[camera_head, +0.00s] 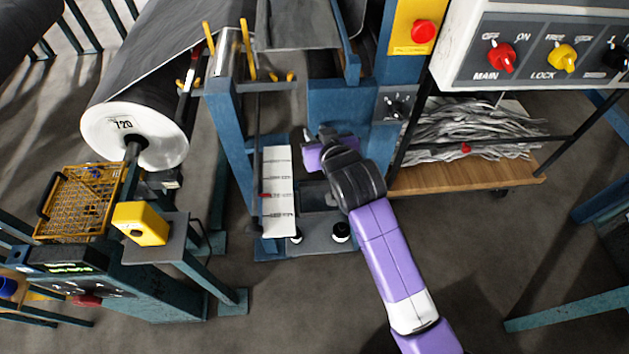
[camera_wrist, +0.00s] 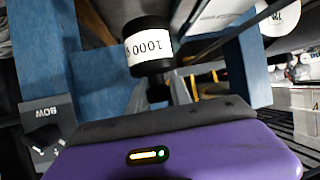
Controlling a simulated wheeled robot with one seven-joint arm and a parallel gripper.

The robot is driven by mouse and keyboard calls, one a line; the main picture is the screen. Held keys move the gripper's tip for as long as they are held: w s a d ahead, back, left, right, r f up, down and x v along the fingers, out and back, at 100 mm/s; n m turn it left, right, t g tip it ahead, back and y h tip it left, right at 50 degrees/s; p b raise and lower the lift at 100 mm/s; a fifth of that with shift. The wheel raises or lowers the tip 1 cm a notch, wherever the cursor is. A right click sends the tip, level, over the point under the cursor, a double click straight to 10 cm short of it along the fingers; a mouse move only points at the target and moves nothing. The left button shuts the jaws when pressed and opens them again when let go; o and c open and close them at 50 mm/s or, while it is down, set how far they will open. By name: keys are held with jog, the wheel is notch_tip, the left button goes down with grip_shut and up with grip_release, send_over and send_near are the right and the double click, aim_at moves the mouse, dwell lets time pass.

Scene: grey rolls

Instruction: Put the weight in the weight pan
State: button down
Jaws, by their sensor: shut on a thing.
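The weight is a black cylinder (camera_wrist: 148,28) with a white label reading 1000, seen at the top middle of the wrist view. My gripper (camera_wrist: 162,88) is shut on it, its grey fingers reaching up to the weight's lower end. In the head view my gripper (camera_head: 308,137) is beside the blue machine frame, right of the white scale strip; the weight cannot be made out there. I cannot clearly identify the weight pan in either view. A grey base plate (camera_head: 318,242) below my gripper carries small black-and-white round pieces (camera_head: 341,232).
The white scale strip (camera_head: 278,190) with a red marker stands left of my arm. Blue posts (camera_head: 232,130) rise close around it. A knob panel (camera_head: 395,104) and a wooden shelf (camera_head: 460,178) are at the right. A large roll (camera_head: 135,135) is at the left.

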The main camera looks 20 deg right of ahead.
jog(key=shift+w+f+b, duration=0.15)
jog(key=shift+f+b, duration=0.2)
jog(key=shift+f, duration=4.55)
jog(key=shift+w+f+b, duration=0.15)
jog(key=shift+f+b, duration=0.15)
jog(key=shift+f, duration=4.55)
jog(key=shift+f, duration=0.15)
jog(key=c, duration=1.2)
grip_release()
jog(key=shift+s+f, duration=0.15)
jog(key=shift+o, duration=0.2)
jog(key=shift+r, duration=0.25)
jog(key=v, duration=1.2)
